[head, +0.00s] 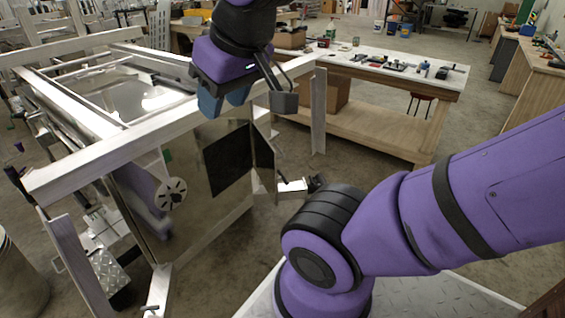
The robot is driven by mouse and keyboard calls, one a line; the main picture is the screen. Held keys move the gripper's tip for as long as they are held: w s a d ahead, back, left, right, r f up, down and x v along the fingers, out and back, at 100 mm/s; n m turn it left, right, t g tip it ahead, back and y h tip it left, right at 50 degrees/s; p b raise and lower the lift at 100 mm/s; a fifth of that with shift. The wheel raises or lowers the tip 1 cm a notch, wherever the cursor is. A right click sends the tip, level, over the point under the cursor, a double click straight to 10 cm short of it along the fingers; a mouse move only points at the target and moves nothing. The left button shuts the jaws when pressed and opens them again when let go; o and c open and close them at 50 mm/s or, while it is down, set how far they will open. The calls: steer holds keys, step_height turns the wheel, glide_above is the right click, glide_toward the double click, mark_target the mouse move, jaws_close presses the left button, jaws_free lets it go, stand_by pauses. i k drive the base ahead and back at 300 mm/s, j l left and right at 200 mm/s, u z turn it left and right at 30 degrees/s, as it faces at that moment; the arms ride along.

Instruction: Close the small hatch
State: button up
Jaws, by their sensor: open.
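The aluminium trailer (120,135) stands at the left, with a shiny metal side panel facing me. A dark square opening (228,163) shows in that panel. The small hatch (264,158) is a narrow-looking flap at the right edge of the opening, swung outward, so it stands open. My gripper (246,100) points down above the trailer's top rail, over the opening and hatch in the picture. Its jaws are apart and I see nothing between them. I cannot tell its exact distance from the hatch, and it looks clear of it.
A round vent-like disc (171,193) is on the panel left of the opening. A trailer post (318,110) stands right of the hatch. A wooden workbench (380,130) with tools stands behind. My purple arm fills the lower right.

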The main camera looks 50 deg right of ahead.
mark_target(266, 157)
steer(key=k+l, duration=0.15)
steer(key=l, duration=0.15)
steer(key=k+l, duration=0.2)
steer(key=l, duration=0.15)
steer(key=k+l, duration=0.15)
steer(key=l, duration=0.15)
steer(key=k+l, duration=0.2)
steer(key=l, duration=0.15)
steer(key=i+l, duration=0.15)
steer(key=l, duration=0.25)
steer(key=i+l, duration=0.15)
steer(key=l, duration=0.25)
steer(key=i+l, duration=0.15)
steer(key=l, duration=0.25)
steer(key=k+l, duration=0.1)
steer(key=k, duration=0.5)
